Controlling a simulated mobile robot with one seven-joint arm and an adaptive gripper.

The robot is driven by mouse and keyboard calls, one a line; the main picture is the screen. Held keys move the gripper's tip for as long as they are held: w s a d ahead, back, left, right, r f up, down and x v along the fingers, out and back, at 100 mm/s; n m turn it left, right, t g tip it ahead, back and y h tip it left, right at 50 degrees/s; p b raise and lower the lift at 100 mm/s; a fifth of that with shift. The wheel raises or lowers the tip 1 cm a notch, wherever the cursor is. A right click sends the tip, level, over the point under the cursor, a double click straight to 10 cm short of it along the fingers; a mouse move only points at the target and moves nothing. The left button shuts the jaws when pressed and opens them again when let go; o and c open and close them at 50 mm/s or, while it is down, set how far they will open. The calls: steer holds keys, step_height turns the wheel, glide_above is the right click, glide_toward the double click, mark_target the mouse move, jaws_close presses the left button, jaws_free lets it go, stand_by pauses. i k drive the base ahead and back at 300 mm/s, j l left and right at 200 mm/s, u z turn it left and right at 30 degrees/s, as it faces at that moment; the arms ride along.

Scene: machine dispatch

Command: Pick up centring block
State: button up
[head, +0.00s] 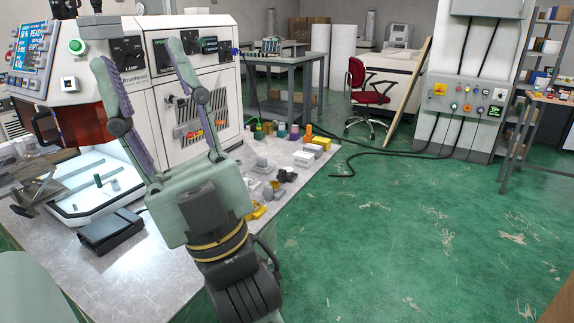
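My gripper (140,56) is raised over the workbench (163,278) in the head view. Its two long fingers are spread wide apart with nothing between them, in front of the white machine. Several small blocks and fittings lie on the bench to the right of the gripper. Among them are a grey block (261,166), a pale labelled block (303,159) and a yellow block (321,143). I cannot tell which one is the centring block. The gripper body hides part of the bench and may cover some parts.
The white machine (222,85) with its control panel stands behind the parts. A black case (110,232) lies at the bench's left. A green peg (98,181) stands on the machine's pale base. Open green floor lies right of the bench, with a red chair (362,90) farther back.

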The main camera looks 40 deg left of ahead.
mark_target(285, 175)
steer(key=i+l+u, duration=0.1)
steer(key=u, duration=0.35)
steer(key=i+l+u, duration=0.15)
steer(key=u, duration=0.3)
steer(key=i+l+u, duration=0.25)
steer(key=u, duration=0.2)
steer(key=i+l+u, duration=0.25)
steer(key=l+u, duration=0.2)
steer(key=l, duration=0.15)
steer(key=l+u, duration=0.25)
steer(key=l, duration=0.4)
steer(key=i+l+u, duration=0.15)
steer(key=l, duration=0.3)
